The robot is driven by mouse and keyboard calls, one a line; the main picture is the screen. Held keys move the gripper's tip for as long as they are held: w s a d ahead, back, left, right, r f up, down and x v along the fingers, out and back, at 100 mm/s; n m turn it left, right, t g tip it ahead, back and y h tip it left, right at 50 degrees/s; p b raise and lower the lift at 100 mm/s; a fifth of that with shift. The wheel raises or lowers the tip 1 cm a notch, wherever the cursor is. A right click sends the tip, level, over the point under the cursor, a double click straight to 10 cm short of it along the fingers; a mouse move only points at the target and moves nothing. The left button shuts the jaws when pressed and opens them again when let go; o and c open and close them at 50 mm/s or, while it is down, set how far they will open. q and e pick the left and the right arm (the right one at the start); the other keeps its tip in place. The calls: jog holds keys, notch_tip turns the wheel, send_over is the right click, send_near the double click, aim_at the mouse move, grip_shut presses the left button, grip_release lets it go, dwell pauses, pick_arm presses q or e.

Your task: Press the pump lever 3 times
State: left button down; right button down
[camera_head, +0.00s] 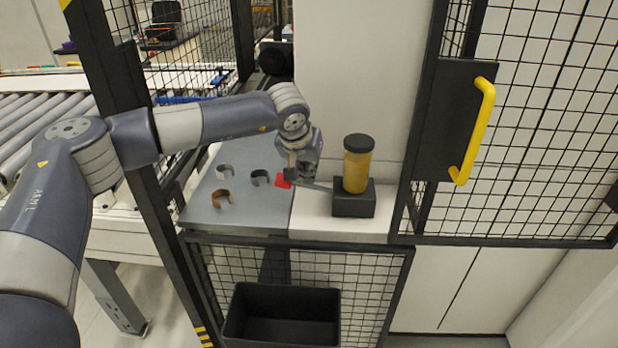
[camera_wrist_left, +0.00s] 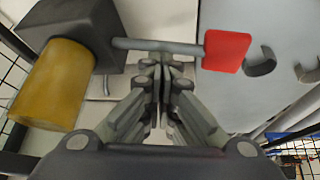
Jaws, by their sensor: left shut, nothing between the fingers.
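The pump stands on the white ledge in the head view: a dark base block (camera_head: 354,205), an amber cylinder (camera_head: 356,172) and a black cap (camera_head: 359,143). Its lever (camera_head: 318,188) is a thin grey rod reaching left to a red end pad (camera_head: 283,181). My left gripper (camera_head: 291,174) is shut and empty, close over the lever near the pad. In the left wrist view its fingertips (camera_wrist_left: 162,62) are beside the rod (camera_wrist_left: 180,47), between the base block (camera_wrist_left: 70,28) and the red pad (camera_wrist_left: 227,50). I cannot tell whether they touch the rod. My right gripper is not in view.
Several C-shaped clips, among them a brown one (camera_head: 222,199) and a dark one (camera_head: 259,177), lie on the grey table (camera_head: 250,215) left of the pump. Mesh fencing (camera_head: 540,120) with a yellow handle (camera_head: 475,130) stands right. A black bin (camera_head: 282,315) is below.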

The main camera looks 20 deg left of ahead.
pick_arm(q)
jog(key=shift+s+a+f+b, duration=0.2)
jog(key=shift+a+f+b, duration=0.2)
jog(key=shift+f, duration=0.3)
dwell(0.6)
jog(key=shift+r, duration=0.1)
dwell(0.4)
jog(key=shift+w+d+r+p, duration=0.1)
jog(key=shift+d+r+p, duration=0.2)
jog(key=shift+r+p, duration=0.25)
jog(key=shift+w+d+r+p, duration=0.15)
jog(key=shift+d+r+p, duration=0.3)
jog(key=shift+r, duration=0.3)
jog(key=shift+w+d+r+p, duration=0.15)
jog(key=shift+d+r+p, duration=0.25)
jog(key=shift+r, duration=0.3)
jog(key=r+p, duration=0.1)
jog(key=d+r, duration=0.1)
jog(key=r, duration=0.1)
jog(key=d+r+p, duration=0.1)
jog(key=shift+w+d+r+p, duration=0.2)
jog(key=shift+w+p, duration=0.15)
